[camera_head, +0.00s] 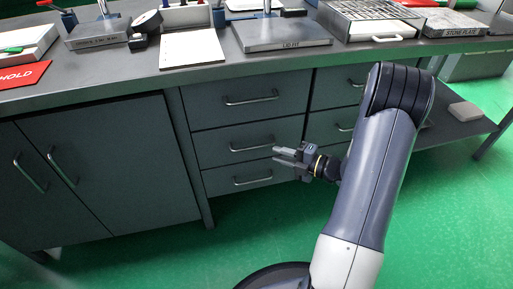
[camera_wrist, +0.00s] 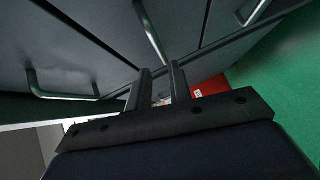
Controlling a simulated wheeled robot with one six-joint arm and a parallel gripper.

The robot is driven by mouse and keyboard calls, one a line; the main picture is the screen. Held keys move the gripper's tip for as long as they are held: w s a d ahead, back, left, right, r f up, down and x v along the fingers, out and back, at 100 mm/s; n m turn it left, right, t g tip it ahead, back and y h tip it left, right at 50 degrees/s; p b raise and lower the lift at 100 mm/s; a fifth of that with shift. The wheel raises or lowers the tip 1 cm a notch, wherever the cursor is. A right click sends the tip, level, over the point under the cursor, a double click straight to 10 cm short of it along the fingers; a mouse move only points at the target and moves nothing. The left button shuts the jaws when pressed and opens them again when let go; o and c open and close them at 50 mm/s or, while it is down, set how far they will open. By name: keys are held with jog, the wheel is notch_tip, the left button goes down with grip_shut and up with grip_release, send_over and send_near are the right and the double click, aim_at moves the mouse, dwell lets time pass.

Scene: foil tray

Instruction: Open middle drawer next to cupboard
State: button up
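The middle drawer (camera_head: 212,146) is in the three-drawer column just right of the cupboard (camera_head: 95,165). It looks closed, flush with the drawers above and below. Its bar handle (camera_head: 252,147) is in plain view. My gripper (camera_head: 276,155) is open and empty, its fingertips near the right end of that handle in the picture. I cannot tell how far they are from the drawer front. In the wrist view my gripper (camera_wrist: 160,82) shows two parted fingers with nothing between them. A metal handle (camera_wrist: 150,35) lies just beyond them there; which drawer it belongs to is unclear.
The upper drawer handle (camera_head: 251,100) and lower drawer handle (camera_head: 253,181) lie above and below. A second drawer column (camera_head: 335,88) is partly hidden behind my arm. The worktop (camera_head: 130,79) carries trays, plates and a clipboard. The green floor (camera_head: 250,225) in front is clear.

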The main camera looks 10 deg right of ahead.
aim_at(254, 147)
jog(key=b+x, duration=0.2)
jog(key=x, duration=0.7)
jog(key=shift+w+a, duration=0.25)
jog(key=shift+c, duration=0.4)
jog(key=shift+f, duration=0.1)
grip_shut()
